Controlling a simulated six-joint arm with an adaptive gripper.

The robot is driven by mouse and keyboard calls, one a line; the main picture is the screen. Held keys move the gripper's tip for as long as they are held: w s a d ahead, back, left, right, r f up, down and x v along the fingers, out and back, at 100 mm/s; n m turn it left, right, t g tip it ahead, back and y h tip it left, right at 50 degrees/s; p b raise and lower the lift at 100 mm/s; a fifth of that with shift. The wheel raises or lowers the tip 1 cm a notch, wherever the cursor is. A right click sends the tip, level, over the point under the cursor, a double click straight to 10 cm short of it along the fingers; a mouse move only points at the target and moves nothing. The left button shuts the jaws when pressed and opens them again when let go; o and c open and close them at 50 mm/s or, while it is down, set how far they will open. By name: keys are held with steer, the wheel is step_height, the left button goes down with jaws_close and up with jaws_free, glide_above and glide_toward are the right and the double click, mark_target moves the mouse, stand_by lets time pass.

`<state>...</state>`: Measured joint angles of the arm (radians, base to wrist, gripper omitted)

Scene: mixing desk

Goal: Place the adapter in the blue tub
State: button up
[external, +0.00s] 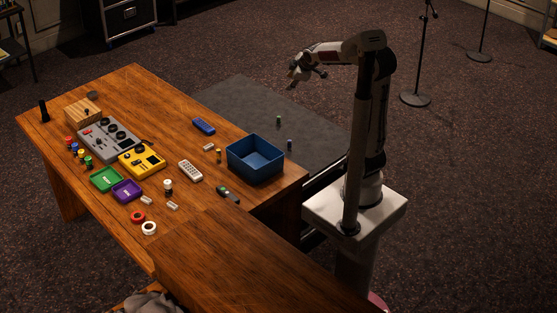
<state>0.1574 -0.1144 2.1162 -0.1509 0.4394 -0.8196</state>
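The blue tub (240,162) stands open near the right end of the wooden desk; the part of its inside that shows looks empty. I cannot tell for certain which small piece is the adapter. A small gold-coloured cylinder (219,156) stands just left of the tub, and a small pale piece (208,147) lies beside it. Two more small pale pieces lie nearer the front, one of them a white block (173,206). My gripper (296,78) is raised high beyond the desk, up and to the right of the tub, touching nothing visible. Its fingers are too small and dark to read.
The desk (205,235) also holds a blue case (204,127), a white remote (190,171), a yellow device (141,162), green and purple trays, tape rolls and a grey mixer (108,138). Small green and blue pieces show against the dark mat (250,98).

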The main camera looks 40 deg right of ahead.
steer(key=w+d+f+n+t, duration=0.1)
steer(key=w+d+f+n, duration=0.3)
steer(key=w+d+f, duration=0.3)
steer(key=w+d+f+n+t+h, duration=0.1)
steer(key=w+d+f+n, duration=0.35)
steer(key=w, duration=0.55)
steer(key=w+d+f+n+t, duration=0.1)
steer(key=w+d+f+n, duration=0.4)
steer(key=w, duration=0.3)
steer(key=w+d+f+n, duration=0.2)
steer(key=d+f+n, duration=0.1)
steer(key=f, duration=0.4)
steer(key=w+d+f+n, duration=0.2)
steer(key=d+f, duration=0.1)
steer(key=f, duration=0.4)
steer(key=n+t, duration=0.2)
steer(key=n, duration=0.4)
glide_toward(279, 121)
steer(key=shift+w+d+r+y, duration=0.35)
steer(key=shift+d+r, duration=0.1)
steer(key=shift+r, duration=0.25)
steer(key=shift+s+f+n, duration=0.15)
steer(key=shift+f+n, duration=0.2)
steer(key=shift+f, duration=0.25)
steer(key=shift+w, duration=0.2)
steer(key=shift+x, duration=1.1)
steer(key=shift+w, duration=0.2)
